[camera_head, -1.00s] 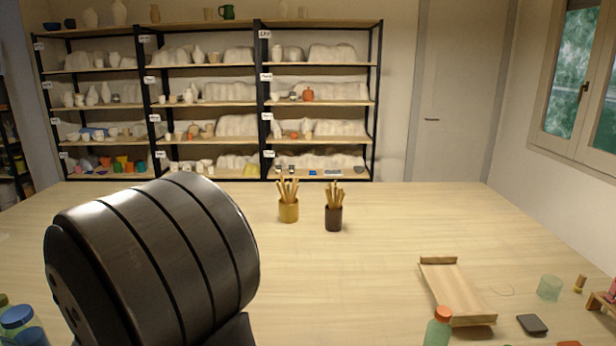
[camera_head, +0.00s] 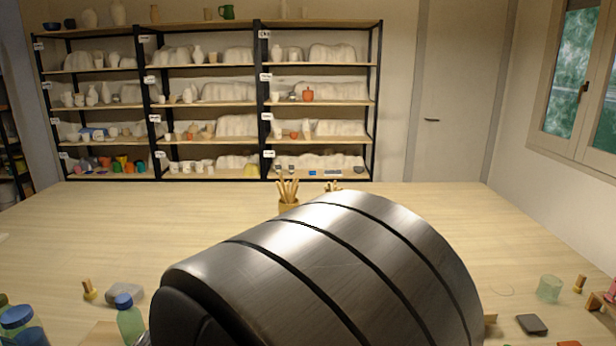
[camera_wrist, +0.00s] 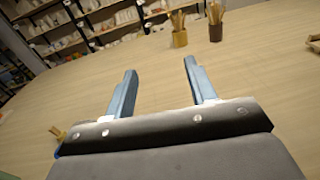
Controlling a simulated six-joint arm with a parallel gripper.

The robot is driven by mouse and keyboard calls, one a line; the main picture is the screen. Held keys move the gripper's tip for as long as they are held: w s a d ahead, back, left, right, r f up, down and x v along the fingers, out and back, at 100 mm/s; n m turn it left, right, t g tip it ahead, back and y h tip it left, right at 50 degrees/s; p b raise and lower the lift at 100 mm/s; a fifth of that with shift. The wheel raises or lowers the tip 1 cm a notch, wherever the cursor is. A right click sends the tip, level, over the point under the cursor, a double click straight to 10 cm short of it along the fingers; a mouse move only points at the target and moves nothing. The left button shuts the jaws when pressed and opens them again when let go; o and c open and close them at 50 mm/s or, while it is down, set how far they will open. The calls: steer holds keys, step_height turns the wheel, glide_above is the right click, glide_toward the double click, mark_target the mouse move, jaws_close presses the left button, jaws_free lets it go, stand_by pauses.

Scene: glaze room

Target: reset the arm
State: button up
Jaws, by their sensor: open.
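My gripper (camera_wrist: 160,77) shows in the wrist view with its two blue-grey fingers wide apart and nothing between them. It is tilted above the bare table (camera_wrist: 95,95) and points toward the shelves. In the head view my dark, banded arm link fills the lower middle, and the gripper itself does not show there. The link hides part of the table's front, most of the wooden ramp and most of the dark brush pot.
A yellow brush pot (camera_head: 289,205) stands mid-table, also in the wrist view (camera_wrist: 179,38), beside the dark pot (camera_wrist: 215,32). Bottles (camera_head: 130,325) stand front left. A green glass (camera_head: 548,289) and dark block (camera_head: 531,324) are at right. The table's left middle is clear.

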steer(key=s+d+f+m+h, duration=0.1)
steer(key=s+d+m+h, duration=0.15)
steer(key=d, duration=0.35)
steer(key=shift+n+g+h, duration=0.3)
steer(key=shift+n+h, duration=0.05)
steer(key=shift+s+a+f, duration=0.25)
steer(key=shift+a+f, duration=0.65)
steer(key=shift+a, duration=0.25)
steer(key=shift+s+a+f, duration=0.2)
steer(key=shift+a+f, duration=0.65)
steer(key=shift+a, duration=0.25)
steer(key=shift+o, duration=0.4)
